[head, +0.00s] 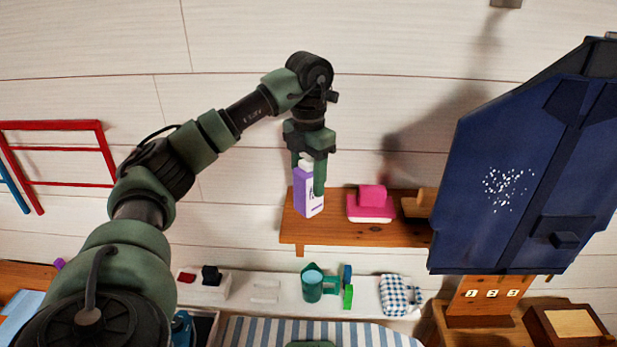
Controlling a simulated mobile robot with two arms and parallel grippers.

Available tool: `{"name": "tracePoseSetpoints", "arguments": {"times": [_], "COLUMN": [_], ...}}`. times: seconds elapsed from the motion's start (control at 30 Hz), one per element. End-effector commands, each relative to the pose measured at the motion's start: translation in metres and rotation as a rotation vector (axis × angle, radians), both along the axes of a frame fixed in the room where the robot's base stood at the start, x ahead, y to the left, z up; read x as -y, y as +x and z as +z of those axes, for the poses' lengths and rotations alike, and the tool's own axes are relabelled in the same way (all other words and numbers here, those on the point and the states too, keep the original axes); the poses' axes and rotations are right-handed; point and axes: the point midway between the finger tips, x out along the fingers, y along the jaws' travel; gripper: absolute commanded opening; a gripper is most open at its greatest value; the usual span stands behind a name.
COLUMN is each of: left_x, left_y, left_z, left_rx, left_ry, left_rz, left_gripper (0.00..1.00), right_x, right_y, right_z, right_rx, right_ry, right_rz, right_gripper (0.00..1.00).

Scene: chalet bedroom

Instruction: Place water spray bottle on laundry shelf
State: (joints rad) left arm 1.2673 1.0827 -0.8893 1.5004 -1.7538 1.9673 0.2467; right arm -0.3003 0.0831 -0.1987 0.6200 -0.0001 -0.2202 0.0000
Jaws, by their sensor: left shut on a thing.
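My left gripper (308,178) points down from above and is shut on a purple-and-white bottle (310,204) with a white top, which I take for the water spray bottle. The fingers are on either side of its upper part and hide some of it. The bottle is nearly upright, over the left end of a brown wooden wall shelf (340,236), the laundry shelf. I cannot tell whether its base touches the board. My right gripper is not in view.
A pink item (370,204) sits on the shelf, right of the bottle. A large dark blue board (520,170) fills the right side. Below, a white ledge (245,288) holds a green can (312,286) and a checked cloth (400,296). A red rack (62,154) is at left.

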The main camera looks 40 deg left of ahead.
Motion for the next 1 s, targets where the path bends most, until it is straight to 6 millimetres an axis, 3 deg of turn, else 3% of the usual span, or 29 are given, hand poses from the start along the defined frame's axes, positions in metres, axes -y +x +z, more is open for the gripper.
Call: {"name": "tracePoseSetpoints", "arguments": {"times": [0.3, 0.33, 0.4, 0.8, 1.0], "left_x": [0.000, 0.000, 0.000, 0.000, 0.000], "left_y": [0.000, 0.000, 0.000, 0.001, 0.001], "left_z": [-0.002, -0.002, -0.002, 0.003, 0.030], "left_rx": [0.002, 0.001, 0.001, 0.002, 0.007], "left_ry": [0.000, 0.000, 0.000, -0.001, 0.000], "left_rz": [0.000, 0.000, 0.000, 0.000, 0.001], "left_gripper": [0.00, 0.56, 0.72, 0.72, 0.72], "right_x": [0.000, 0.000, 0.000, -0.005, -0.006], "right_y": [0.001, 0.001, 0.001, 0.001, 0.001], "right_z": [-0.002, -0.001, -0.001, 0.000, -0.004], "right_rx": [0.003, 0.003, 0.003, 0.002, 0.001], "right_ry": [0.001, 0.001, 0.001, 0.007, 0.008], "right_rz": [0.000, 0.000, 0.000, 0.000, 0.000], "right_gripper": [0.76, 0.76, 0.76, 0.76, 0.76]}}
